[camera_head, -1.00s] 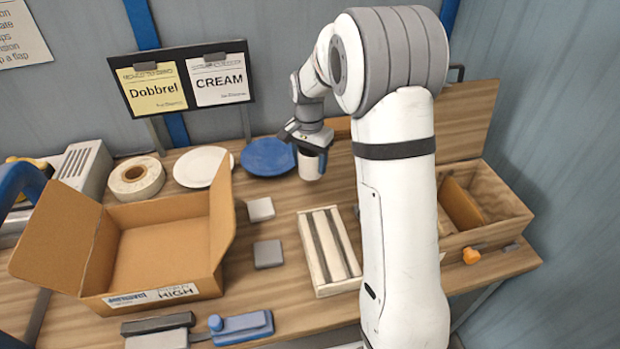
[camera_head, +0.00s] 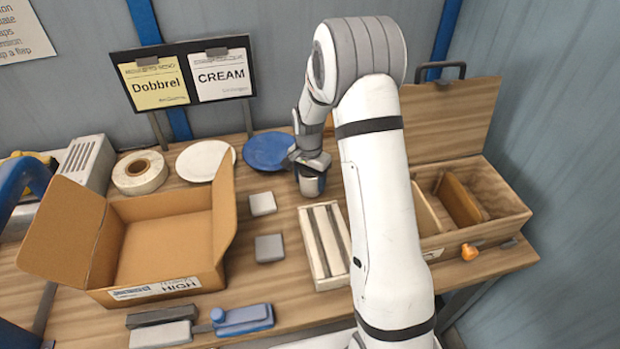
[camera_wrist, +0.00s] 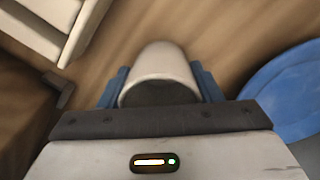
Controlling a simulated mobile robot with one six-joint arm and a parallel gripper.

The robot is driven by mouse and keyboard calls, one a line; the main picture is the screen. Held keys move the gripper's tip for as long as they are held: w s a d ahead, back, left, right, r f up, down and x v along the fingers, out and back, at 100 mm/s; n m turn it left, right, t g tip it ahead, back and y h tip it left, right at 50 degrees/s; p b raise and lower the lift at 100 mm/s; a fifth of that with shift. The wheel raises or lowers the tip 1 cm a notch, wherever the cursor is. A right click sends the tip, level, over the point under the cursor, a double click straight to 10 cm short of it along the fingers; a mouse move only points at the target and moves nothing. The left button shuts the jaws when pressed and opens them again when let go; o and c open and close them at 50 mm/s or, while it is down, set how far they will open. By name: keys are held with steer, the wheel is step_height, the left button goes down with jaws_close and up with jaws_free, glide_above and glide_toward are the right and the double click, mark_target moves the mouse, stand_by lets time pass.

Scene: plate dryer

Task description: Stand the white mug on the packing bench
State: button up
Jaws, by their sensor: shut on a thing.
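The white mug (camera_head: 309,186) is between the fingers of my gripper (camera_head: 311,176), behind the slatted wooden rack. In the wrist view the white mug (camera_wrist: 162,66) sits between the two blue fingertips of my gripper (camera_wrist: 160,88), which is shut on it. The mug looks upright, low over the packing bench (camera_head: 290,208). I cannot tell whether its base touches the wood. Part of the mug is hidden by the gripper.
A blue plate (camera_head: 268,150) lies just left of the mug and a white plate (camera_head: 204,160) further left. The slatted rack (camera_head: 325,245) stands in front. Two grey blocks, an open cardboard box (camera_head: 88,290) and a wooden chest (camera_head: 500,215) flank the area.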

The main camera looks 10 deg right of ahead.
steer(key=shift+f, duration=0.15)
steer(key=o, duration=1.1)
steer(key=shift+o, duration=0.2)
steer(key=s+r+n+b, duration=0.1)
steer(key=s+r, duration=0.1)
steer(key=r, duration=0.6)
steer(key=s+r+n+b, duration=0.1)
steer(key=s+r, duration=0.2)
steer(key=r, duration=0.6)
steer(key=s+r+n+t, duration=0.1)
steer(key=s+r+n, duration=0.1)
steer(key=s, duration=0.9)
steer(key=s+r+n+t, duration=0.2)
steer(key=s+n, duration=0.3)
steer(key=s, duration=0.7)
steer(key=shift+s+d+r, duration=0.15)
steer(key=shift+s+r, duration=0.1)
steer(key=shift+r, duration=0.1)
